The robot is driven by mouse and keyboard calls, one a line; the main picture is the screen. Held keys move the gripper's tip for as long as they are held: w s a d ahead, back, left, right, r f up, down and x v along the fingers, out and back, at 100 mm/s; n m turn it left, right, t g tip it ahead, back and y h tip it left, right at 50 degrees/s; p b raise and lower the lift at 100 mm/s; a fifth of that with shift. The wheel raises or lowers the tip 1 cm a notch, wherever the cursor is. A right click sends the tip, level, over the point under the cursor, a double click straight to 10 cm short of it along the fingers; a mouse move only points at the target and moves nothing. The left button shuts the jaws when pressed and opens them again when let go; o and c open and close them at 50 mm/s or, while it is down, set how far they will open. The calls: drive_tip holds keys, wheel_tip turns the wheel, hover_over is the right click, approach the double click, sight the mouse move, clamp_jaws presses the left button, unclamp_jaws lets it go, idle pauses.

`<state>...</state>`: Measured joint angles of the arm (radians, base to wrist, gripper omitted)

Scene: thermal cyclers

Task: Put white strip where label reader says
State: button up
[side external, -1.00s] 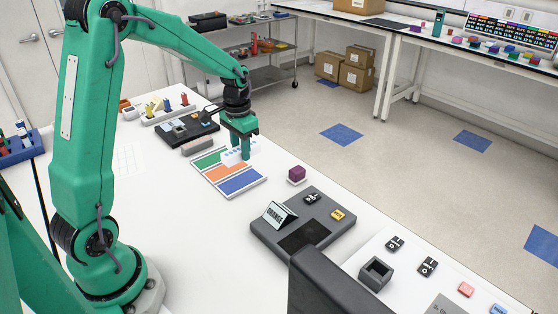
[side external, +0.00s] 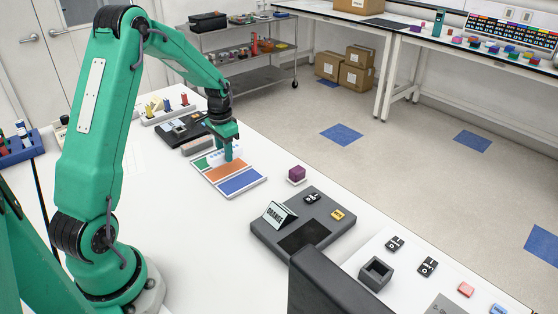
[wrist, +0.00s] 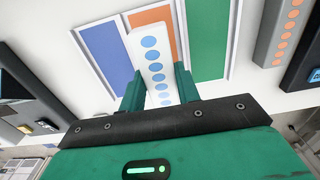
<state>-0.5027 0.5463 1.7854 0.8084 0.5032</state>
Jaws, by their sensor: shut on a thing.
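My gripper (side external: 228,154) is shut on the white strip (side external: 214,157). In the wrist view the strip (wrist: 152,55), with its row of blue dots, stands between the two fingers (wrist: 159,88). The strip is over the three-colour board, whose orange panel (side external: 224,171) lies between the green panel (side external: 202,162) and the blue panel (side external: 241,182). In the wrist view the strip overlaps the orange panel (wrist: 150,18) and the edge beside the blue panel (wrist: 104,50). I cannot tell whether it touches the board. The label reader (side external: 265,234) shows a sign (side external: 278,214) reading ORANGE.
A purple cube (side external: 296,173) sits right of the board. A grey bar (side external: 197,145) and a dark device (side external: 180,132) stand behind it, with a rack of coloured pieces (side external: 170,112) farther back. The white table in front of the board is clear.

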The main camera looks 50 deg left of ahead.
drive_tip(key=shift+f, duration=1.85)
drive_tip(key=shift+f, duration=0.1)
drive_tip(key=o, duration=0.8)
drive_tip(key=shift+c, duration=0.2)
wheel_tip(320, 180, up, 12)
drive_tip(key=shift+r, duration=0.1)
drive_tip(key=shift+d+r, duration=0.1)
drive_tip(key=shift+d, duration=0.05)
